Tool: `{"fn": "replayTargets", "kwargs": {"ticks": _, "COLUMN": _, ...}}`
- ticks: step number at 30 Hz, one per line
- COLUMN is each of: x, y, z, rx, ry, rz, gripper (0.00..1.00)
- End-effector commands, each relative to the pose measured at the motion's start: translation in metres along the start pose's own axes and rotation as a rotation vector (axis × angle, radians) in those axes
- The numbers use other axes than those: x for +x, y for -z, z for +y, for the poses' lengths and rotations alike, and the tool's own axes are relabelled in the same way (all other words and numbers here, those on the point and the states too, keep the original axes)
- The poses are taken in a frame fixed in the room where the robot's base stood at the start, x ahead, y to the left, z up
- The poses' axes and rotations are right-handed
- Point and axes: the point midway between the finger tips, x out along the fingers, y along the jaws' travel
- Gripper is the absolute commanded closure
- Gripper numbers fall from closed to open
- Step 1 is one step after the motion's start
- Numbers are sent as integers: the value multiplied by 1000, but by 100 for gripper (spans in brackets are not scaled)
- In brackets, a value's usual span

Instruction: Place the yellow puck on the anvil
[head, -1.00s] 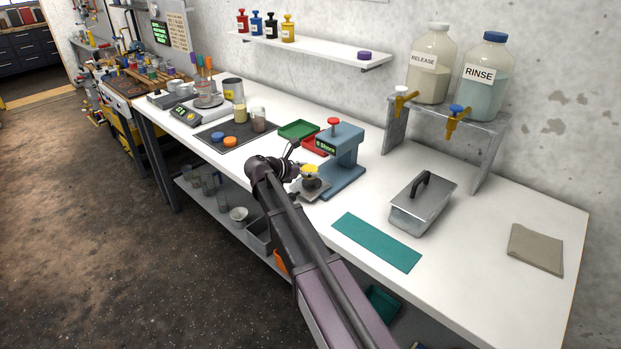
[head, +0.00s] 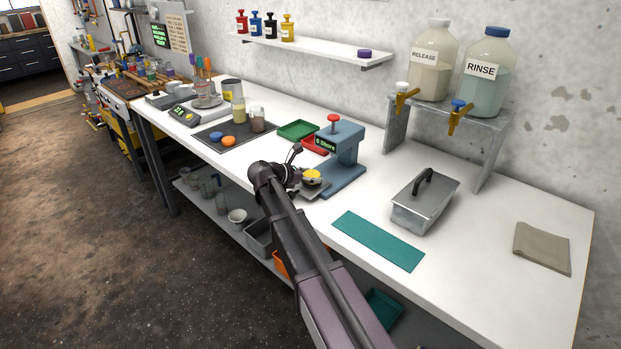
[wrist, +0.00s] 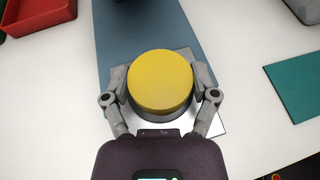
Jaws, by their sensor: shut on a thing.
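The yellow puck (wrist: 160,80) is between the two fingers of my gripper (wrist: 160,98) in the wrist view, with a finger against each side. A bright metal plate (wrist: 208,124) lies under the puck. The anvil surface directly below the puck is hidden, so I cannot tell whether the puck touches it.
A teal mat (head: 378,240) and a lidded metal box (head: 425,200) are to the right. Orange and blue pucks lie on a dark mat (head: 250,143) at left.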

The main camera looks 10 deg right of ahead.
Motion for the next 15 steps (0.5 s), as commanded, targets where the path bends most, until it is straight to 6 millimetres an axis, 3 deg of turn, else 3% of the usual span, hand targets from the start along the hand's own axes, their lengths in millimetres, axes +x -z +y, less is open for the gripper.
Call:
{"fn": "replayTargets", "kwargs": {"ticks": 9, "x": 1, "y": 4, "z": 0, "rx": 0, "ry": 0, "rz": 0, "gripper": 72}}
{"fn": "replayTargets", "kwargs": {"ticks": 10, "x": 1, "y": 3, "z": 0, "rx": 0, "ry": 0, "rz": 0, "gripper": 18}}
{"fn": "replayTargets", "kwargs": {"ticks": 12, "x": 1, "y": 2, "z": 0, "rx": 0, "ry": 0, "rz": 0, "gripper": 0}}
{"fn": "replayTargets", "kwargs": {"ticks": 15, "x": 1, "y": 2, "z": 0, "rx": 0, "ry": 0, "rz": 0, "gripper": 0}}
